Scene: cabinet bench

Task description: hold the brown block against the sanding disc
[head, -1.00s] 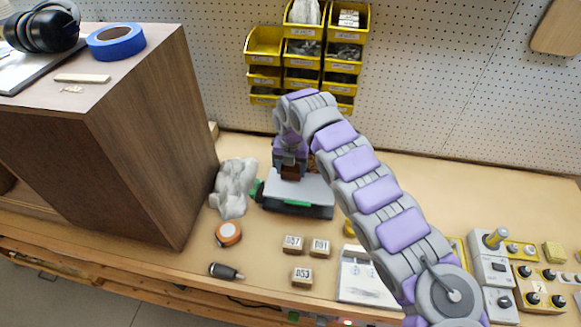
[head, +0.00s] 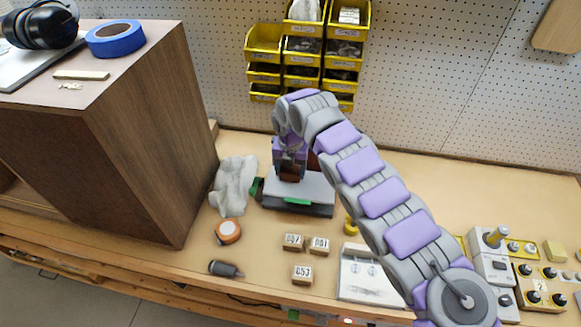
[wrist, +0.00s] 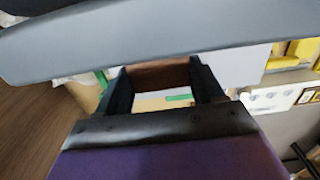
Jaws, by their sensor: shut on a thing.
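My gripper (head: 290,172) points down over the grey sander (head: 318,190), which has a flat light top and a green strip on its front. The gripper is shut on the brown block (head: 289,173). In the wrist view the brown block (wrist: 158,74) spans the gap between the two dark fingers of my gripper (wrist: 162,88). The block is low over the left part of the machine's top. I cannot tell whether it touches. The sanding disc itself cannot be made out; the gripper and arm may hide it.
A crumpled grey-white cloth (head: 233,186) lies left of the machine, with an orange-rimmed roll (head: 228,231) before it. Several numbered wooden blocks (head: 302,274) lie in front. A brown cabinet (head: 150,140) stands at left, and control boxes (head: 490,265) stand at right. Yellow bins (head: 263,42) hang behind.

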